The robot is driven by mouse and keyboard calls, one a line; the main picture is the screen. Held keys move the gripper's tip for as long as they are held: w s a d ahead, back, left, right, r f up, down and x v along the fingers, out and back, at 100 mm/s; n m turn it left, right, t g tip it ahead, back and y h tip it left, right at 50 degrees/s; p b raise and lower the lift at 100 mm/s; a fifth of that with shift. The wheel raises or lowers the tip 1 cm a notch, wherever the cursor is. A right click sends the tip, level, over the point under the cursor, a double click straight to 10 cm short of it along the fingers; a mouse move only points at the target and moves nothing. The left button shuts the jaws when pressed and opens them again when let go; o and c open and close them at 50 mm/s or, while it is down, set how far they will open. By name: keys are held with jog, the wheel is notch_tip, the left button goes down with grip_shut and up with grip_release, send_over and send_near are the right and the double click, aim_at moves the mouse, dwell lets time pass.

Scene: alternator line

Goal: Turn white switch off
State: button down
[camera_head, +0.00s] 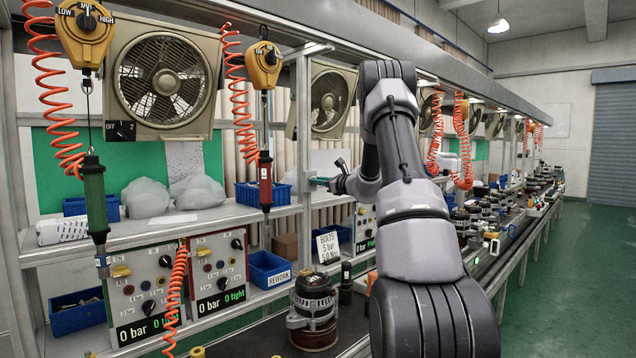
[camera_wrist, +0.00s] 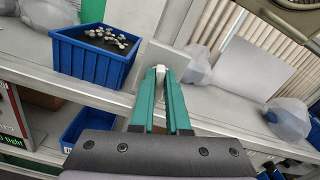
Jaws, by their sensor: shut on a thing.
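My gripper (camera_wrist: 160,72) has two teal fingers closed on a small white piece at their tips, which looks like the white switch (camera_wrist: 160,69). A pale grey plate (camera_wrist: 172,56) stands just behind it. Whether the switch is on or off cannot be made out. In the head view my gripper (camera_head: 320,182) reaches left from my arm, near the shelf uprights, and the switch is too small to tell there.
A blue bin (camera_wrist: 92,60) of small parts sits close left of my fingers on the white shelf (camera_wrist: 225,110). Plastic bags (camera_wrist: 288,118) lie to the right. Fans (camera_head: 163,80), hanging tools (camera_head: 265,180) and orange coiled hoses (camera_head: 237,95) crowd the head view's left. An alternator (camera_head: 313,305) stands below.

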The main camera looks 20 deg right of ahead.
jog(key=shift+n, duration=1.3)
jog(key=c, duration=0.9)
grip_release()
jog(key=shift+s, duration=0.1)
jog(key=v, duration=1)
jog(key=shift+s, duration=0.35)
jog(key=shift+d, duration=0.1)
